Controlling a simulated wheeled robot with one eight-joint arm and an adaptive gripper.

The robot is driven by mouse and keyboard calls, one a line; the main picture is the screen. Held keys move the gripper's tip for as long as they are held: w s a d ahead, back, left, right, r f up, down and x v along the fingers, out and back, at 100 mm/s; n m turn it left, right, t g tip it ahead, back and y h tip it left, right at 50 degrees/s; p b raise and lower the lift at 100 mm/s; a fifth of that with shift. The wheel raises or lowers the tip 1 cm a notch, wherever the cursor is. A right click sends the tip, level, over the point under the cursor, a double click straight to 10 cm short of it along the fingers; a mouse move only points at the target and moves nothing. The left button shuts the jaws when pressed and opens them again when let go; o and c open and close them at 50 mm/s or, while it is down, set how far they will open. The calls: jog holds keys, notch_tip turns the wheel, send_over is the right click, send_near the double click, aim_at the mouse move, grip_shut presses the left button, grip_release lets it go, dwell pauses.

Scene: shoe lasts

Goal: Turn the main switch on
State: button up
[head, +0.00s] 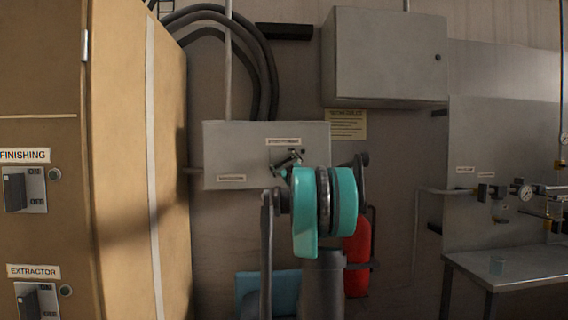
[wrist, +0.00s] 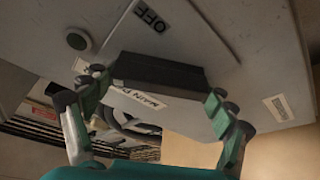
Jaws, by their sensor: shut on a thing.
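The main switch has a dark block-shaped handle (wrist: 160,70) on a light grey plate in the wrist view. An OFF label (wrist: 153,16) shows on the plate beyond it, and a partly readable MAIN label (wrist: 138,97) is below it. My gripper (wrist: 158,88) is shut on the handle, with a green-and-dark finger at each side. In the head view, the grey switch box (head: 225,155) is on the wall, and my gripper (head: 287,165) is at its front. My teal wrist hides part of the box and most of the handle there.
A tan cabinet at left carries FINISHING (head: 25,190) and EXTRACTOR (head: 36,300) switches. A grey wall box (head: 385,55) hangs above right. A red cylinder (head: 357,255) stands behind my arm. A metal bench (head: 510,265) with gauges above is at right.

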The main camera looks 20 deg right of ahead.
jog(key=n+g+y, duration=0.1)
jog(key=n, duration=0.3)
jog(key=n+y, duration=0.2)
jog(key=n, duration=0.2)
jog(key=shift+f+g, duration=0.1)
jog(key=shift+g, duration=0.3)
jog(key=n+g, duration=0.1)
jog(key=n, duration=0.1)
jog(key=n+g, duration=0.1)
jog(key=n, duration=0.2)
jog(key=shift+a+f+n, duration=0.1)
jog(key=shift+a+n, duration=0.05)
jog(key=shift+n, duration=0.15)
jog(key=shift+y, duration=0.4)
jog(key=o, duration=1)
jog(key=shift+o, duration=0.2)
jog(key=s+d, duration=0.1)
jog(key=s, duration=1)
jog(key=shift+s+d, duration=0.2)
jog(key=shift+s, duration=0.2)
